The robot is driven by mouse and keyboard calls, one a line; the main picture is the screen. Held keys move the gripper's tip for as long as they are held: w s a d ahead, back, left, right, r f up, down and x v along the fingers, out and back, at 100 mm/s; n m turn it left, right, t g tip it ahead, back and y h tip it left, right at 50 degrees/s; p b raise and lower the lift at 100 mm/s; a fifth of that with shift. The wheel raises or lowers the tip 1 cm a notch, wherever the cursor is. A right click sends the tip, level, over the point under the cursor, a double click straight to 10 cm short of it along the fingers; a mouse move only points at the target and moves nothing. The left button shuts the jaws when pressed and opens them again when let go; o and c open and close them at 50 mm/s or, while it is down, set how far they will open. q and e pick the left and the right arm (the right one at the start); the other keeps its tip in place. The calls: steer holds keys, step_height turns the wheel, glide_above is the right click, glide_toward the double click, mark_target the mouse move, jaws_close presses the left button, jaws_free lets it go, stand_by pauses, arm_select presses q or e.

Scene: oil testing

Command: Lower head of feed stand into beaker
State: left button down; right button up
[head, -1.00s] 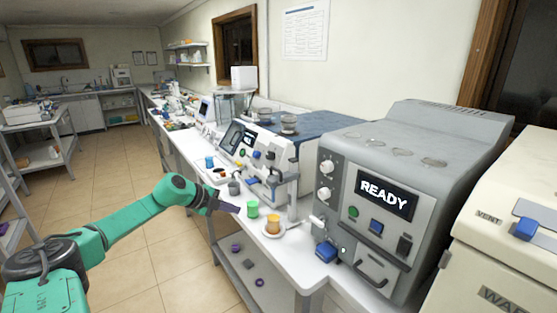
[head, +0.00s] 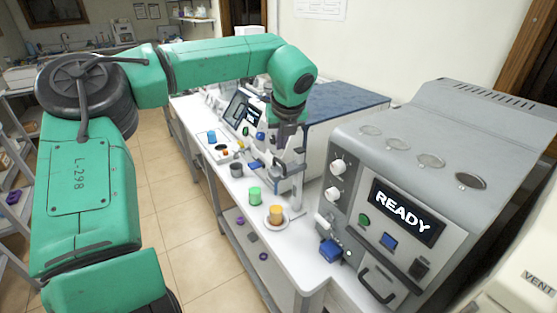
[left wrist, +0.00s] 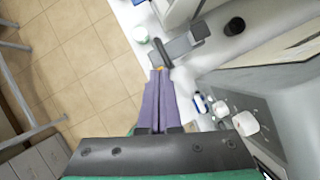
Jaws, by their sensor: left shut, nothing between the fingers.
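An orange beaker (head: 276,212) stands on a small white dish on the bench. Behind it is the feed stand (head: 298,190), with an upright post and side arms above the bench; its head is hard to make out behind my arm. My left gripper (head: 285,142) points down at the top of the feed stand, above the beaker. In the left wrist view its two purple fingers (left wrist: 157,74) are together and empty. I cannot tell whether the fingers touch the stand. My right gripper is not in view.
A green cup (head: 255,196) and a dark grey cup (head: 237,169) stand left of the beaker. A grey machine reading READY (head: 400,205) stands close on the right, with a blue-handled part (head: 330,250) at its front. The floor left of the bench is open.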

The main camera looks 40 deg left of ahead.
mark_target(280, 161)
arm_select(q)
steer(key=x, duration=0.6)
steer(key=shift+w+b, duration=0.35)
steer(key=shift+w, duration=0.1)
steer(key=shift+a+f, duration=0.25)
steer(key=shift+f, duration=0.35)
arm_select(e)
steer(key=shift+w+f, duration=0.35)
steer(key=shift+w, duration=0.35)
arm_select(q)
steer(key=shift+w, duration=0.1)
step_height(280, 161, down, 10)
steer(key=s+d+b, duration=0.2)
steer(key=b, duration=1.3)
steer(key=shift+d, duration=0.2)
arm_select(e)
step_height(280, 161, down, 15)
